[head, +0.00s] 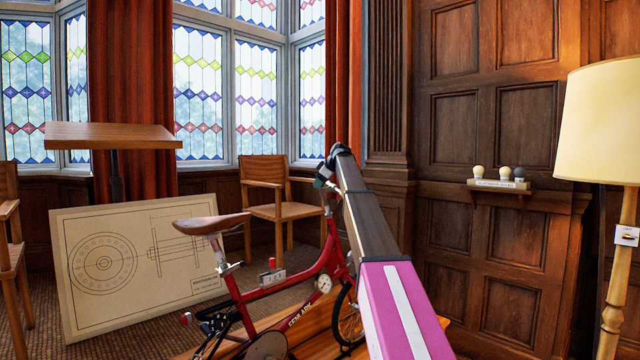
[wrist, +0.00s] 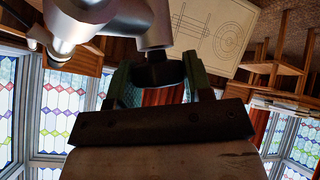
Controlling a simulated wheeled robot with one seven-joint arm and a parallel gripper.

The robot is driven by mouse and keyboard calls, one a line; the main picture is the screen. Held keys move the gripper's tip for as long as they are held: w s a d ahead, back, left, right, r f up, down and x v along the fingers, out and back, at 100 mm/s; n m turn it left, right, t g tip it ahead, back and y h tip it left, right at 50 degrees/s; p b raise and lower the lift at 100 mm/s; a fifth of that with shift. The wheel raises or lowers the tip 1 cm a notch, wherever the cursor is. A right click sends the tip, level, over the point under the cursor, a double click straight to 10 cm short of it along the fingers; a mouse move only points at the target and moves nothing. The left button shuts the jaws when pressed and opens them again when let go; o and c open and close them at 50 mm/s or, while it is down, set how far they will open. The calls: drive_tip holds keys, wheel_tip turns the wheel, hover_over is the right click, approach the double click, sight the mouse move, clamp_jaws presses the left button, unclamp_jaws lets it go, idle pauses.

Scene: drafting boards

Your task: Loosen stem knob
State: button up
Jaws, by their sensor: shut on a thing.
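A black stem knob (wrist: 165,72) sits below the stem there. The green fingers of my gripper (wrist: 158,68) lie on both sides of the knob, shut on it. In the head view my gripper (head: 327,172) is at the top of the bike's front post, at the far end of my arm. The knob is hidden there.
A drawing board (head: 75,260) leans at the left, below a wooden desk top (head: 110,136). A wooden chair (head: 268,170) stands behind the bike. A floor lamp (head: 610,125) stands at the right. A small wall shelf (head: 498,185) holds several knobs.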

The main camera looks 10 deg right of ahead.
idle(0.4)
drive_tip(key=o, duration=0.9)
drive_tip(key=v, duration=1)
drive_tip(key=shift+s+d+r, duration=0.15)
drive_tip(key=shift+d+r, duration=0.05)
drive_tip(key=shift+r, duration=0.15)
